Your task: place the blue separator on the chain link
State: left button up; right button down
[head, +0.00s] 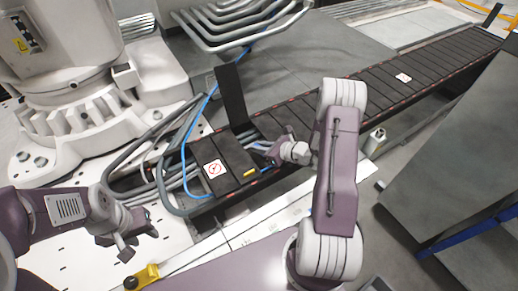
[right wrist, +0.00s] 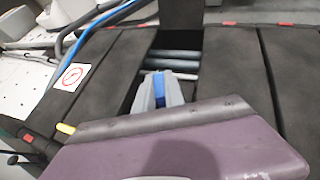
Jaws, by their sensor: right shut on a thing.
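The blue separator (right wrist: 159,90) is between the fingers of my right gripper (right wrist: 163,92) in the right wrist view. In the head view my right gripper (head: 268,152) is over the black chain link (head: 232,160), whose opening shows grey cables inside. The separator is at this opening in the wrist view; I cannot tell whether it touches the link. The fingers hide part of it. My left gripper (head: 130,242) is empty, with its fingers apart, above the white perforated plate at the lower left.
A black flap (head: 232,97) stands upright beside the opening. A blue cable (head: 183,150) and grey hoses (head: 150,165) bend around the chain's left end. A white robot base (head: 85,110) stands at left. A dark panel (head: 455,150) is at right.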

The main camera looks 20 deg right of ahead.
jog(key=shift+f+b, duration=0.55)
jog(key=shift+s, duration=0.1)
jog(key=c, duration=1.4)
grip_release()
jog(key=shift+f, duration=0.1)
jog(key=shift+c, duration=0.2)
